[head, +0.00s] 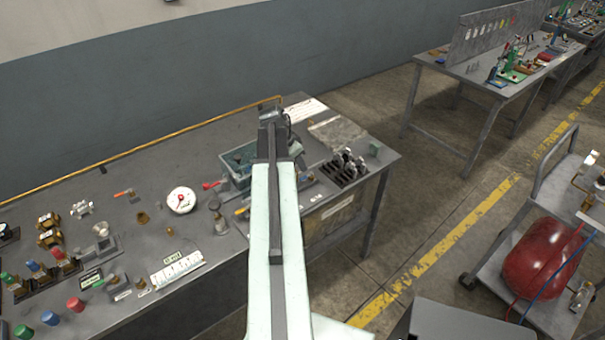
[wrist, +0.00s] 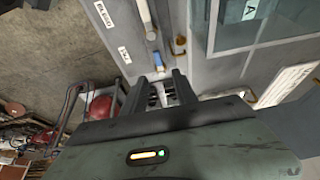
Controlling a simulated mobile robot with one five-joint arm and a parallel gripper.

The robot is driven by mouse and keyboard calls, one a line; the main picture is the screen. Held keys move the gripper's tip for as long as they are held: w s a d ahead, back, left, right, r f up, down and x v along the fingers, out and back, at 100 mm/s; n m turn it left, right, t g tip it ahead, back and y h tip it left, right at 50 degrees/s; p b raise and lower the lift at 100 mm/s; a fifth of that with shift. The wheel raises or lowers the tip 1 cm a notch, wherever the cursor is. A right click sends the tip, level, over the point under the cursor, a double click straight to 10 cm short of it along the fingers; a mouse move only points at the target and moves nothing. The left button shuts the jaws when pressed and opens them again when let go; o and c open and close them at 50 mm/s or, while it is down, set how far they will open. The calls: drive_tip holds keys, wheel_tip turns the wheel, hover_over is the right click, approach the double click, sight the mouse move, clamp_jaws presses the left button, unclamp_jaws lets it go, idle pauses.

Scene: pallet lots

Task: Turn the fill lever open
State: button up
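In the wrist view my gripper (wrist: 165,88) has its two dark fingers apart, with a gap between them. Pale and dark small parts show in and beyond the gap; I cannot tell whether they touch the fingers. A grey surface with small white labels (wrist: 124,54) lies ahead, with a pale bar (wrist: 145,18) and a blue-and-white piece (wrist: 158,62) near the fingertips. The label words are too small to read surely, so I cannot tell which part is the fill lever. In the head view a red-handled lever (head: 212,185) lies left of my arm, which hides the bench behind it.
The grey workbench (head: 140,225) holds a white dial gauge (head: 181,201), a grey-green bin (head: 238,181), a black rack (head: 345,170) and several knobs at left. A trolley with a red tank (head: 543,258) stands right. Open floor lies between.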

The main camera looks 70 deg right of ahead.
sight(306, 176)
drive_tip(key=b+x, duration=0.5)
drive_tip(key=x, duration=0.2)
drive_tip(key=shift+a+b, duration=0.1)
drive_tip(key=shift+b, duration=0.25)
drive_tip(key=shift+r, duration=0.1)
clamp_jaws()
